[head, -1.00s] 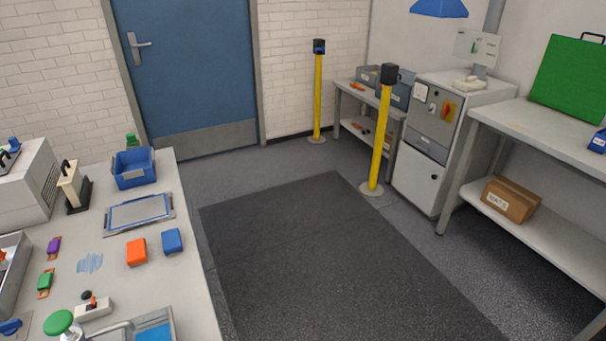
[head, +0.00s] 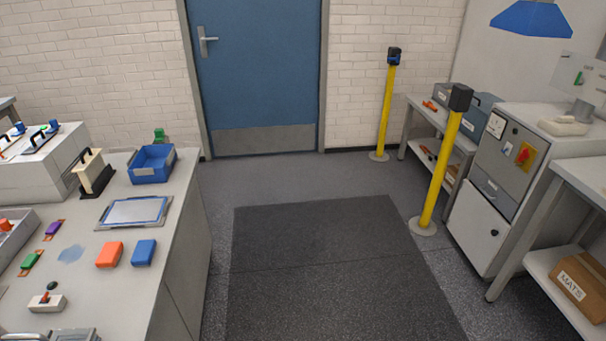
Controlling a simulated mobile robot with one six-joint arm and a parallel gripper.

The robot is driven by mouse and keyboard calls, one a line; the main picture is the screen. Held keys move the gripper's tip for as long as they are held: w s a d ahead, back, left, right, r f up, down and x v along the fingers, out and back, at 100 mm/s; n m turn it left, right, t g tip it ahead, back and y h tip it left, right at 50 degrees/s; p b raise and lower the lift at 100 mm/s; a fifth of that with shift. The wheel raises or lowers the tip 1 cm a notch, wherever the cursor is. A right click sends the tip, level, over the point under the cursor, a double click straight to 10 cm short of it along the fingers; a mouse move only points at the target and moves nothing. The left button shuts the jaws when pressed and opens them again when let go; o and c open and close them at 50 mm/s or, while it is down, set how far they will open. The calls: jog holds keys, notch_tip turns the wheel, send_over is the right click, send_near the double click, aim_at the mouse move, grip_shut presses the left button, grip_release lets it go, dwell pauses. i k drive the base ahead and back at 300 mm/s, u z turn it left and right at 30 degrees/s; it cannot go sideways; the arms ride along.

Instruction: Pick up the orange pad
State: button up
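The orange pad (head: 109,254) lies flat on the grey-white bench (head: 180,214) at the left of the head view. A blue pad (head: 144,252) lies just to its right, with a small gap between them. The orange pad is fully visible and nothing covers it. My gripper is not in the head view.
A blue-framed tray (head: 134,211) and a blue bin (head: 152,164) stand behind the pads. The dark floor mat (head: 320,265) is clear. Yellow posts (head: 441,172) stand at right by a grey cabinet (head: 503,196).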

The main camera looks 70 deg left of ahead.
aim_at(109, 256)
jog(key=u, duration=1.95)
jog(key=i, duration=2.05)
jog(key=u, duration=2.85)
jog(key=i, duration=1.05)
